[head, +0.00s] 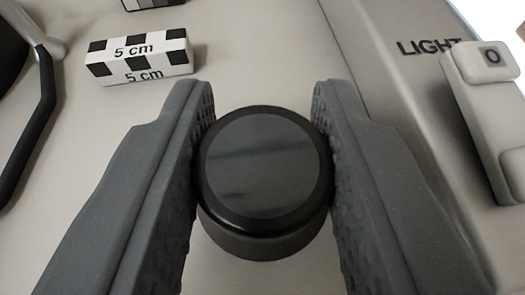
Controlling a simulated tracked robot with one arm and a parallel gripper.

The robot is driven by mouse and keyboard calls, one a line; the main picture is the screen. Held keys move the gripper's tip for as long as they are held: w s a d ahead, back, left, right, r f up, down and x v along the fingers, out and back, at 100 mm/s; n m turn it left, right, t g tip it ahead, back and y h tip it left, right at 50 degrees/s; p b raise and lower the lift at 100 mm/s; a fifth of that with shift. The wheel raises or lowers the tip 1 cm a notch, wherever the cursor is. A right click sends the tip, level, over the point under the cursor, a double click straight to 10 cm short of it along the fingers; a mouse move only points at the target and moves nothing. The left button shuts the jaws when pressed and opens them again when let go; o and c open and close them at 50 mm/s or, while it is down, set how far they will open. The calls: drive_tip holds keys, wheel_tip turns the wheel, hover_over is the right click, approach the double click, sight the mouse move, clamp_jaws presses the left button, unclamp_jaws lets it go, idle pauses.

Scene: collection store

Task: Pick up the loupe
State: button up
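The loupe (264,168) is a short, round black cylinder with a dark, glossy top, in the lower middle of the head view. My gripper (264,115) has one grey finger on each side of it. The textured inner pads meet the loupe's left and right sides, with no gap visible, so the gripper looks shut on it. The loupe's underside is hidden, and I cannot tell whether it rests on the pale surface (240,50) or is lifted.
A checkered 5 cm scale block (139,56) lies at the upper left. A dark bent rod (38,110) is at the left edge. At right is a raised grey panel marked LIGHT (385,60), with a pale switch-like block (482,110). Bare surface lies beyond the fingertips.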

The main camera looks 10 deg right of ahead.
sight(266, 150)
drive_tip(key=shift+f, duration=0.1)
drive_tip(key=shift+r, duration=0.8)
wheel_tip(266, 150, up, 2)
drive_tip(key=shift+r+p, duration=0.1)
drive_tip(key=shift+p, duration=0.4)
drive_tip(key=s+a+b, duration=0.1)
drive_tip(key=s+a, duration=0.2)
drive_tip(key=s, duration=0.7)
drive_tip(key=shift+s+r, duration=0.25)
drive_tip(key=shift+s, duration=0.1)
